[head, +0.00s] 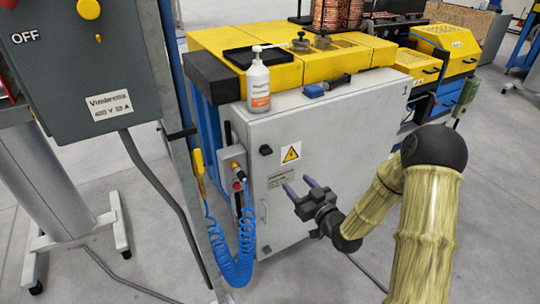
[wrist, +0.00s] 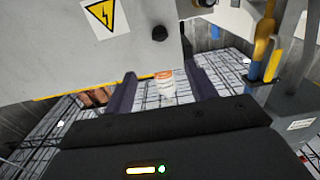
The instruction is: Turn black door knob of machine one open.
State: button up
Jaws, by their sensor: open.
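The machine's light grey cabinet door (head: 290,205) is shut in the head view. Its small black knob (head: 266,150) sits left of a yellow warning triangle (head: 291,153). My gripper (head: 298,184) is open and empty in front of the door, below and to the right of the knob, apart from it. In the wrist view, the black knob (wrist: 159,33) is beyond my open gripper (wrist: 162,66), just above the fingertips in the picture. The triangle (wrist: 101,13) shows to its left there.
A white bottle with an orange label (head: 258,82) stands on the cabinet's top edge, beside a blue tool (head: 314,90). A valve box with a coiled blue hose (head: 238,240) hangs at the left. A grey control box (head: 80,60) stands farther left. Floor at the right is partly clear.

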aim_at(269, 153)
jog(key=p+x, duration=0.3)
jog(key=x, duration=1.4)
jog(key=shift+w+a, duration=0.1)
jog(key=shift+a, duration=0.05)
jog(key=c, duration=1)
